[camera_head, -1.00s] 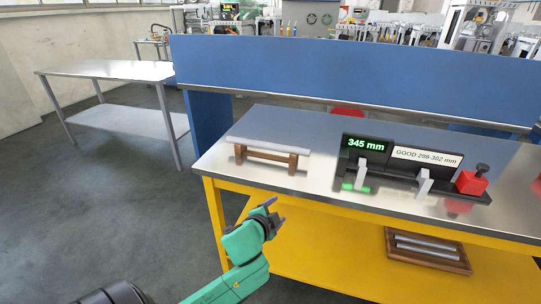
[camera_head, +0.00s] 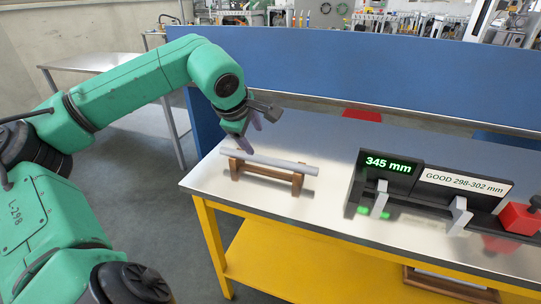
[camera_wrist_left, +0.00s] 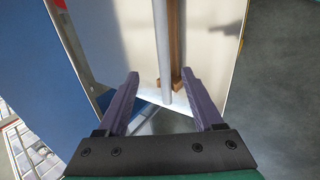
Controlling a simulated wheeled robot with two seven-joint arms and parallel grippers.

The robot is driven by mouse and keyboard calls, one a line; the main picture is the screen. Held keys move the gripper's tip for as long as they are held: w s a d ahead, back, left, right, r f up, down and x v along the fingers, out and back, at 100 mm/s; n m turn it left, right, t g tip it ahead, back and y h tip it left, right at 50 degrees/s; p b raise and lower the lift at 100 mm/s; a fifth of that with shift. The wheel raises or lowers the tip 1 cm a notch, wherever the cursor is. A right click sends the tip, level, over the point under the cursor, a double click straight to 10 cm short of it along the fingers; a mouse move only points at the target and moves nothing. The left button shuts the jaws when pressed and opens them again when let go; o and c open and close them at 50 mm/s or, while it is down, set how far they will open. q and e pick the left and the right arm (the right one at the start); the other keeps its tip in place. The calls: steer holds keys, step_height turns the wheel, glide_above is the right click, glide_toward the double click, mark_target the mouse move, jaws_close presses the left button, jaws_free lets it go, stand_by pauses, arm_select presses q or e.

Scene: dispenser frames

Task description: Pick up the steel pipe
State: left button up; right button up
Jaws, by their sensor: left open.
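The steel pipe (camera_head: 280,163) is a grey rod lying across a wooden stand (camera_head: 297,184) on the left part of the steel-topped table. My left gripper (camera_head: 246,138) is open and empty, pointing down above the pipe's left end. In the left wrist view, the pipe (camera_wrist_left: 161,45) runs up the picture, its near end between the two open purple fingers (camera_wrist_left: 161,80). It looks to be below the fingertips, and I see no contact. My right gripper is not in view.
A black gauge (camera_head: 390,190) reads 345 mm, with a label "GOOD 298-302 mm" and two upright posts. A red block (camera_head: 520,218) stands to its right. A blue panel (camera_head: 330,100) runs behind the table. Bare tabletop (camera_head: 325,215) lies in front of the pipe.

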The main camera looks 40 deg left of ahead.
mark_target(266, 159)
arm_select(q)
steer(key=p+x, duration=0.2)
steer(key=x, duration=0.2)
steer(key=p+x, duration=0.2)
steer(key=x, duration=0.2)
steer(key=p+x, duration=0.1)
steer(key=x, duration=0.3)
steer(key=shift+d+f+p, duration=0.3)
steer(key=shift+f+p, duration=0.1)
steer(key=shift+f, duration=0.15)
steer(key=shift+w+f, duration=0.1)
steer(key=shift+w, duration=0.05)
jaws_close()
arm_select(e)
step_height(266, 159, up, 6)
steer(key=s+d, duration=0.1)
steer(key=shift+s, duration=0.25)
